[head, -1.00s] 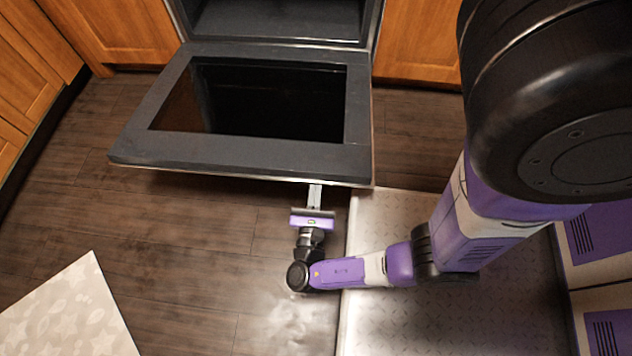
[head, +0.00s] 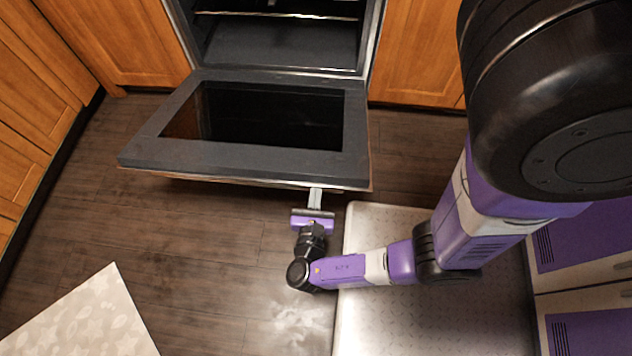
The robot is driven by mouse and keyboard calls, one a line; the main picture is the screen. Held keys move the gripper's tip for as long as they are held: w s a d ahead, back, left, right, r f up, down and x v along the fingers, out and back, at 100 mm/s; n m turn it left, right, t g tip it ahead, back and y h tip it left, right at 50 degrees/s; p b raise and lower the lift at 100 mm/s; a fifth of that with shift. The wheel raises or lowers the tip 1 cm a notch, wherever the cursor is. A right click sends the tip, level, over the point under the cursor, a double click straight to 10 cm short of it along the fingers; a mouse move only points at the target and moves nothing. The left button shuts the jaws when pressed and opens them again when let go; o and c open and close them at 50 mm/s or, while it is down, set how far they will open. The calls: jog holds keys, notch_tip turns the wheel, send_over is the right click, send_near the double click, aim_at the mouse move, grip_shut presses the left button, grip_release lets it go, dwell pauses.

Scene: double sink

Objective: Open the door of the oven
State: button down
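The oven door (head: 240,165) is folded down, wide open, with its dark glass panel and grey frame facing up. The oven cavity (head: 285,42) shows behind it, with a wire rack near the top. My gripper (head: 315,194) is at the front edge of the door, right of its middle. Its fingertips reach to or under that edge. The door handle is hidden below the door, so I cannot see whether the fingers are closed on it.
Wooden cabinets (head: 415,55) stand on both sides of the oven. Dark wood floor (head: 210,235) lies clear in front and to the left. A pale patterned rug (head: 85,320) lies at the lower left.

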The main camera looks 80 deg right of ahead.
jog(key=shift+d+r+p, duration=0.25)
jog(key=shift+r+p, duration=0.85)
jog(key=shift+r, duration=0.15)
jog(key=shift+w, duration=0.1)
